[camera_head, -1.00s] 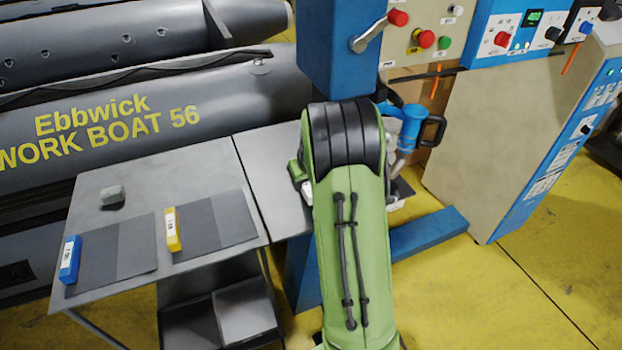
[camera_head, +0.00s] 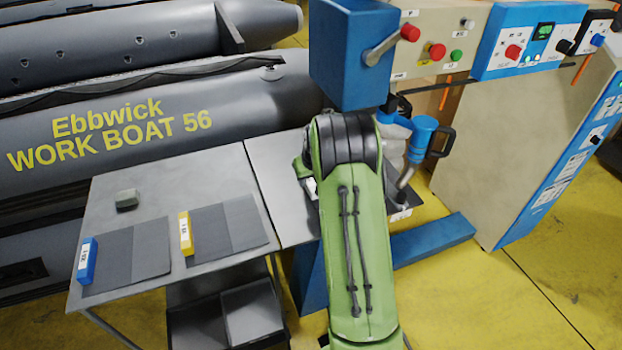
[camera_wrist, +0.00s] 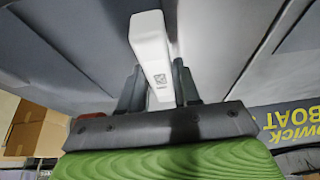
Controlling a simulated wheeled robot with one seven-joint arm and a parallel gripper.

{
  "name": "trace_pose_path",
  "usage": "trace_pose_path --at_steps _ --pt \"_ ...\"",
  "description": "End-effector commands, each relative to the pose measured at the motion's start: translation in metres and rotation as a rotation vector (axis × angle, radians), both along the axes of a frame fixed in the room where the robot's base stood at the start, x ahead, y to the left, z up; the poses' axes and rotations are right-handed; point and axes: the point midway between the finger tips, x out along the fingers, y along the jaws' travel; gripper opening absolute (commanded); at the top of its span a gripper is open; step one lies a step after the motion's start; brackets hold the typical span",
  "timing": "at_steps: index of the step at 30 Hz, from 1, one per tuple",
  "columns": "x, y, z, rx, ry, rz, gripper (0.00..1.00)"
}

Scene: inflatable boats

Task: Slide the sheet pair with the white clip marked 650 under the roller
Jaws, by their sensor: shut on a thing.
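The white clip (camera_wrist: 151,50) is between the two fingers of my gripper (camera_wrist: 158,88) in the wrist view, and the gripper is shut on it. A small dark mark shows on the clip, too small to read. Grey sheet lies beyond and around the clip; where the pair ends against the grey surfaces I cannot tell. In the head view my arm hides the gripper and most of the clip. The arm reaches toward the machine with the blue head (camera_head: 352,55). The roller cannot be made out.
On the grey table (camera_head: 105,205) lie a sheet pair with a blue clip (camera_head: 87,261), one with a yellow clip (camera_head: 186,233), and a small grey-green block (camera_head: 127,199). A beige cabinet (camera_head: 520,140) stands right; boats lie behind.

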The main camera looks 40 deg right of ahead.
Motion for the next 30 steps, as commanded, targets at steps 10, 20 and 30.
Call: trace_pose_path --at_steps 10,20,30 --pt "-0.001 0.000 -0.006 -0.001 0.000 0.000 0.00" --pt "-0.001 0.000 -0.006 -0.001 0.001 0.000 0.61" --pt "-0.012 0.002 0.025 -0.002 -0.004 -0.002 0.61"
